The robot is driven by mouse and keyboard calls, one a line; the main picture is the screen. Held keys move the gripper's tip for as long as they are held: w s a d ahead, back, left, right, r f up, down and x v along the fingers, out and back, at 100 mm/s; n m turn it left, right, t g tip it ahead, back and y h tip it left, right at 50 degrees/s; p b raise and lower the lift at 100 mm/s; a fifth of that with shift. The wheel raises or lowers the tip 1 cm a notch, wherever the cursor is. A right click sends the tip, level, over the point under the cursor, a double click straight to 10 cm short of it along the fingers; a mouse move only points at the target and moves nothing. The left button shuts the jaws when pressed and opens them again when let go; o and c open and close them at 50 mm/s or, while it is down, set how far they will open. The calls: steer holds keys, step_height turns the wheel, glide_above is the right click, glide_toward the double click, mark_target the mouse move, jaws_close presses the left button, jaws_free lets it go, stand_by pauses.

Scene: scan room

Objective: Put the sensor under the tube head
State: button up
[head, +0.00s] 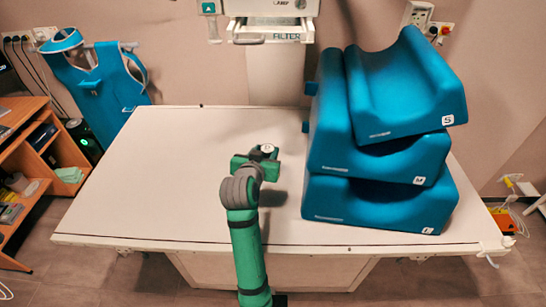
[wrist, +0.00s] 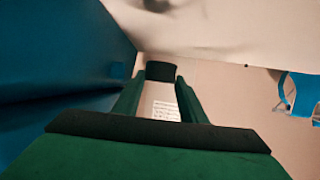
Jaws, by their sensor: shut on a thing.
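My gripper (head: 257,164) is above the middle of the white table, left of the blue cushions; its fingertips are hard to make out in the head view. In the wrist view, its two green fingers (wrist: 160,80) are closed on a small dark block (wrist: 160,71) at their tips. This appears to be the sensor, but its details are too dark to tell. The tube head (head: 275,22) is a white housing marked FILTER at the top of the head view, beyond the table. My gripper is nearer than the tube head in that view, and its lower parts are hidden.
Blue cushions (head: 385,155) are stacked on the right of the table (head: 150,180) and loom at the left of the wrist view (wrist: 60,70). The table's left half is clear. A blue apron (head: 100,85) hangs at the back left. A wooden shelf (head: 35,150) stands left.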

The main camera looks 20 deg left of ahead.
steer(key=w+f, duration=0.4)
steer(key=w, duration=0.1)
steer(key=w+f, duration=0.2)
steer(key=f, duration=0.1)
steer(key=shift+w+a, duration=0.3)
steer(key=shift+w, duration=0.1)
steer(key=shift+w+f, duration=0.15)
steer(key=shift+f, duration=1.5)
steer(key=shift+f, duration=0.15)
steer(key=o, duration=1.1)
steer(key=shift+s+r, duration=0.2)
steer(key=v, duration=1.1)
steer(key=shift+s+r, duration=0.1)
steer(key=shift+s, duration=0.15)
